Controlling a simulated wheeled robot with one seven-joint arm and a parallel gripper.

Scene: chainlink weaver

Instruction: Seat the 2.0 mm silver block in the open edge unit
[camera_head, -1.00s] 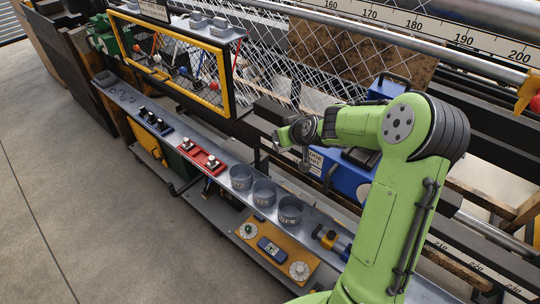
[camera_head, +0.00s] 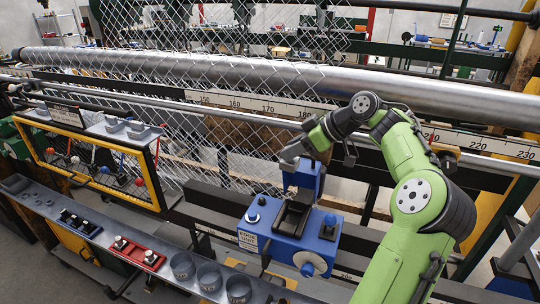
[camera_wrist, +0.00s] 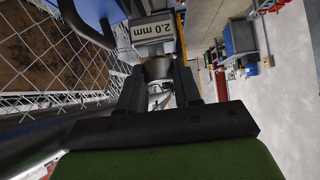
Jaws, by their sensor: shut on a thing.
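My gripper (camera_wrist: 158,85) is shut on the silver block (camera_wrist: 152,30), which carries a "2.0 mm" label facing the wrist camera. In the head view my gripper (camera_head: 294,150) is raised above a blue unit, which I take for the edge unit (camera_head: 272,222). The unit has a dark slotted channel (camera_head: 292,218) on top and a raised blue part behind it. The block is clear of the channel. In the head view the block is too small to make out well.
Chain-link mesh (camera_head: 215,105) hangs behind the gripper, with a long metal roller (camera_head: 220,72) and a ruled scale (camera_head: 250,105). Grey cups (camera_head: 209,276) and a red tray (camera_head: 137,252) stand on a shelf at front left. A yellow-framed case (camera_head: 90,170) is farther left.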

